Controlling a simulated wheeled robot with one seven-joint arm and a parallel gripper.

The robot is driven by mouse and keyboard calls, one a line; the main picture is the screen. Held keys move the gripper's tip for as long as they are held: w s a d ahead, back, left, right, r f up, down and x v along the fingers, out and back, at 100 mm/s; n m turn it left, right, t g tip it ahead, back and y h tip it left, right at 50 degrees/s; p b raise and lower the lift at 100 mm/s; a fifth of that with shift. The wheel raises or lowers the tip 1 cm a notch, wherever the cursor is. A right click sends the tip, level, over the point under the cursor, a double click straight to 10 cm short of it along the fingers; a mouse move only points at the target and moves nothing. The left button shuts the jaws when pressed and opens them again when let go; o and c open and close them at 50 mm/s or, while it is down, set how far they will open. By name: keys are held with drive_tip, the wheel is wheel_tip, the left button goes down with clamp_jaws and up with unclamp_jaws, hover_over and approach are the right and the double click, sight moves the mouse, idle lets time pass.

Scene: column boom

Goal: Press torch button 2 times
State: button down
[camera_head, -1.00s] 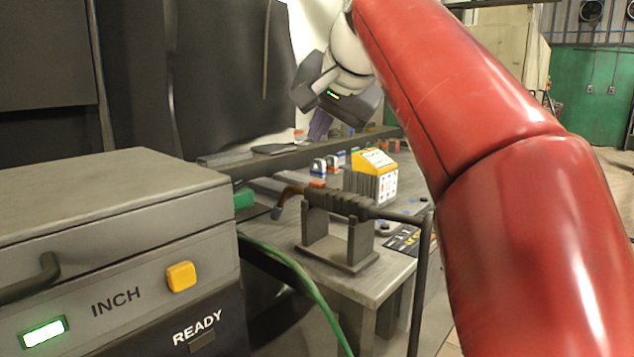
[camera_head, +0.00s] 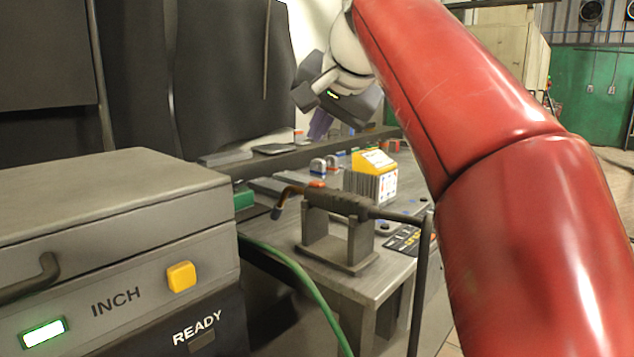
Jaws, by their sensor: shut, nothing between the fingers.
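The welding torch (camera_head: 341,204) lies on a dark stand at the near end of the grey metal bench. Its copper-coloured neck bends down to the left. A small orange-red button (camera_head: 317,184) shows on top of its handle, near the neck. My gripper (camera_head: 319,127) is above and behind the torch, well apart from the button. Its purple finger part points down under the dark grey wrist housing. The fingers look shut and hold nothing visible; they are small and partly hidden by the housing.
A grey box (camera_head: 110,195) with a yellow INCH button (camera_head: 181,277) and a lit green lamp (camera_head: 44,333) fills the lower left. A green cable runs beside it. A yellow block (camera_head: 374,160) stands behind the torch. A dark bar (camera_head: 300,150) crosses the bench behind it.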

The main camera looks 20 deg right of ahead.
idle(0.3)
wheel_tip(320, 180, up, 4)
drive_tip(key=n+h, duration=0.1)
drive_tip(key=n, duration=0.3)
drive_tip(key=n+h, duration=0.1)
drive_tip(key=n, duration=0.3)
drive_tip(key=n+h, duration=0.1)
drive_tip(key=n, duration=0.4)
drive_tip(key=shift+a+f+h, duration=0.1)
drive_tip(key=shift+a+h, duration=0.05)
drive_tip(key=shift+h, duration=0.25)
drive_tip(key=shift+f, duration=0.1)
drive_tip(key=b, duration=0.2)
hover_over(317, 184)
wheel_tip(317, 184, down, 7)
drive_tip(key=shift+s+f, duration=0.1)
drive_tip(key=shift+f+b, duration=0.7)
drive_tip(key=shift+f, duration=0.1)
idle(0.7)
drive_tip(key=shift+f, duration=0.35)
